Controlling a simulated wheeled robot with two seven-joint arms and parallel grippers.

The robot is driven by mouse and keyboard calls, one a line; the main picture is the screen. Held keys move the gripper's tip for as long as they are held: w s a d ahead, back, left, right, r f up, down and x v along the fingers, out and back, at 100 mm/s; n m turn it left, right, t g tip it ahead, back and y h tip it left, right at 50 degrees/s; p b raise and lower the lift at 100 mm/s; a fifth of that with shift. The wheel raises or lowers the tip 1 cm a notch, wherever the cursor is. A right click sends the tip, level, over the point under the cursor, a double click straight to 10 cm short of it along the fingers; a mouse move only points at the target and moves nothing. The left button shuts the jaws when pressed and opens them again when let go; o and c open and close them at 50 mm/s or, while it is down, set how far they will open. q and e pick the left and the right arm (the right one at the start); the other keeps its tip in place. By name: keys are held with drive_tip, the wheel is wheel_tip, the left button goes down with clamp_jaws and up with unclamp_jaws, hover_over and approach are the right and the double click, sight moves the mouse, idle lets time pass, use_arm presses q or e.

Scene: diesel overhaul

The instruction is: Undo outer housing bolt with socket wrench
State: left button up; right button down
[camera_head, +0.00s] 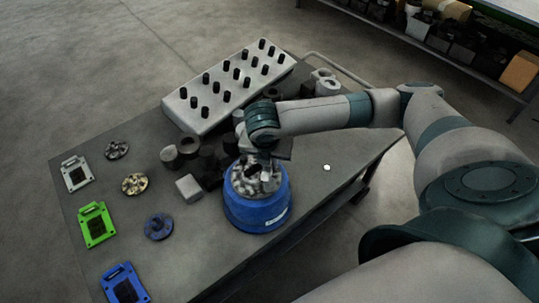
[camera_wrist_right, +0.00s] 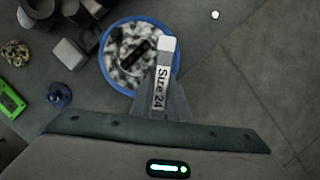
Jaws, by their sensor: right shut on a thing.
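My right gripper (camera_head: 264,158) reaches in from the right, above a blue round container (camera_head: 256,212) near the table's front edge. Grey, mottled pieces and a dark bar (camera_wrist_right: 134,53) show inside the container. I cannot make out an outer housing bolt. My left gripper is not in view.
A grey rack with several black pegs (camera_head: 188,119) stands at the table's back. Dark cylinders and a grey block (camera_head: 189,188) sit left of the container. Green (camera_head: 96,226) and blue (camera_head: 124,284) plates lie at left. A small white piece (camera_head: 327,168) lies on clear table at right.

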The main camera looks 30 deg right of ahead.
drive_tip(key=n+y, duration=0.1)
drive_tip(key=n, duration=0.4)
drive_tip(key=shift+r+n+t, duration=0.1)
drive_tip(key=shift+n+t, duration=0.2)
drive_tip(key=shift+t, duration=0.1)
drive_tip(key=n+y, duration=0.1)
drive_tip(key=n, duration=0.1)
drive_tip(key=n+y, duration=0.1)
drive_tip(key=n, duration=0.2)
drive_tip(key=shift+n, duration=0.3)
drive_tip(key=n+y, duration=0.1)
drive_tip(key=n, duration=0.6)
drive_tip(key=shift+w+r+g+y, duration=0.1)
drive_tip(key=shift+g+y, duration=0.3)
drive_tip(key=shift+a+n, duration=0.1)
drive_tip(key=shift+n, duration=0.2)
drive_tip(key=shift+n, duration=0.3)
